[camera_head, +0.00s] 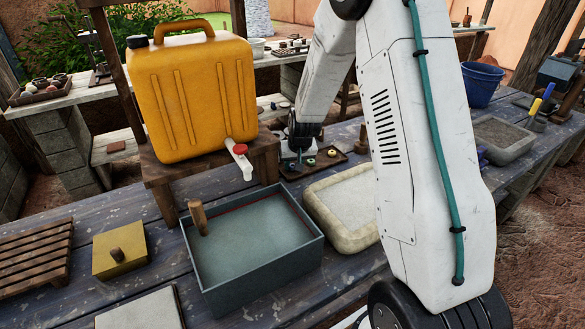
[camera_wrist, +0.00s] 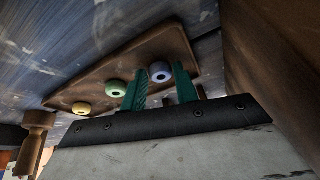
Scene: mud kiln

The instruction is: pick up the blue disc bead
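The fingers are apart, with a visible gap between the bead and the right finger. In the head view my gripper (camera_head: 300,152) points down over the left part of the tray (camera_head: 342,169), and I cannot make out the blue bead there. A green bead (camera_wrist: 116,88) and a yellow bead (camera_wrist: 82,108) lie in a row beside it.
A yellow jerrycan (camera_head: 192,92) on a wooden stand (camera_head: 165,172) is close left of my gripper. A grey basin (camera_head: 255,245) and a pale-rimmed tray (camera_head: 318,208) stand in front. A wooden peg (camera_wrist: 36,130) shows at the wrist view's left.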

